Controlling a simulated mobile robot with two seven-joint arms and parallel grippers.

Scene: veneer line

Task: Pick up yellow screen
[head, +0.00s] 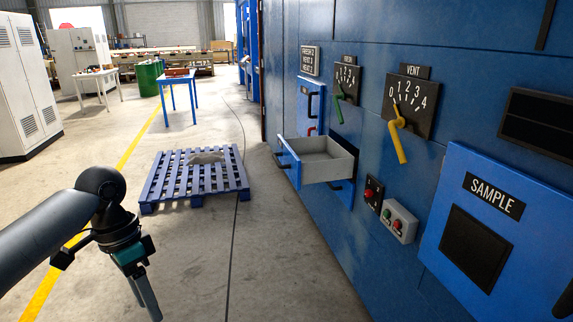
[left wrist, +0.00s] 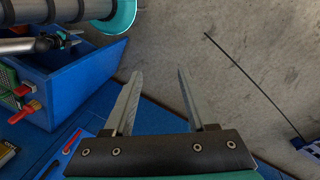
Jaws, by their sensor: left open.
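I cannot make out a yellow screen in either view. My left gripper (head: 147,297) hangs over the floor at the lower left of the head view, pointing down. In the left wrist view its two grey fingers (left wrist: 158,88) stand apart with nothing between them, and bare concrete lies beyond the tips. A blue pallet (head: 162,190) lies on the floor ahead, with a flat greyish piece (head: 206,158) on it.
A blue machine wall fills the right, with an open drawer (head: 325,158), a yellow-handled vent dial (head: 411,105), a button box (head: 399,221) and a sample panel (head: 485,225). A blue table (head: 179,80) and a green drum (head: 149,78) stand farther back. Floor between pallet and wall is clear.

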